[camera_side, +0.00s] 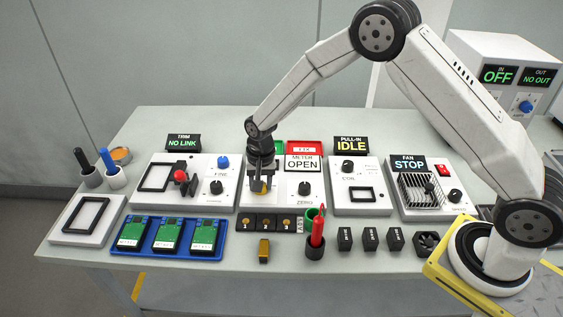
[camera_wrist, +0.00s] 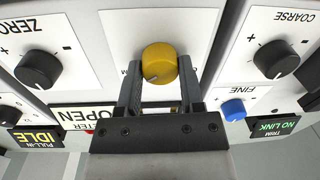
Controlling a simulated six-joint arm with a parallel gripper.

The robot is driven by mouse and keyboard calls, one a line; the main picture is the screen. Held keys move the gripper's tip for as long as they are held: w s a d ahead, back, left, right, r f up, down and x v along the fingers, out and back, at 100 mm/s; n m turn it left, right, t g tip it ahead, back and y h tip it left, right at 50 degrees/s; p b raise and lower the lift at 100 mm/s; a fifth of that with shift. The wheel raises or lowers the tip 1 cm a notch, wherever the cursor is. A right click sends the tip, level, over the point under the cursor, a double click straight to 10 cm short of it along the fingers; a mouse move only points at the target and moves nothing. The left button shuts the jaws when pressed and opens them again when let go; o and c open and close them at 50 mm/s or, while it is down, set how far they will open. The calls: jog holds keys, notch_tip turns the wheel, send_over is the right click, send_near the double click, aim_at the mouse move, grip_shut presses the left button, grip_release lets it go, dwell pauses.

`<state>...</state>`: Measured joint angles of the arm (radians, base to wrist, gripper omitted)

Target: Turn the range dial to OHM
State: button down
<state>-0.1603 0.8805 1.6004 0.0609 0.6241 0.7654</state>
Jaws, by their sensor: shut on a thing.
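The range dial is a yellow round knob (camera_wrist: 159,63) on a white panel, with a small pale pointer mark near its lower edge in the wrist view. My gripper (camera_wrist: 160,82) has one finger on each side of the yellow knob and is shut on it. In the side view my gripper (camera_side: 261,180) points down at the meter panel, and a bit of the yellow knob (camera_side: 259,187) shows below it. The meter display (camera_side: 303,162) reads OPEN. The range lettering around the knob is mostly hidden by the fingers.
A black ZERO knob (camera_wrist: 37,70) and a black COARSE knob (camera_wrist: 277,58) flank the dial, with a blue FINE knob (camera_wrist: 233,109) nearby.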

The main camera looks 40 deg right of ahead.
jog(key=shift+m, duration=0.5)
jog(key=shift+c, duration=1.1)
grip_release()
jog(key=shift+r, duration=0.1)
jog(key=shift+s+d+r, duration=0.1)
jog(key=shift+r, duration=1.85)
jog(key=shift+s+d+r, duration=0.1)
jog(key=shift+r, duration=1.8)
jog(key=shift+s+d+r, duration=0.2)
jog(key=shift+s+r, duration=0.05)
jog(key=shift+s, duration=0.05)
jog(key=s+d+r+n+t, duration=0.1)
jog(key=s+d+n, duration=0.3)
jog(key=s, duration=0.6)
jog(key=s+d+r+n+t, duration=0.1)
jog(key=s+d+r+n, duration=0.2)
jog(key=s, duration=0.7)
jog(key=shift+s+d+n, duration=0.2)
jog(key=shift+d+n, duration=0.2)
jog(key=shift+n, duration=0.3)
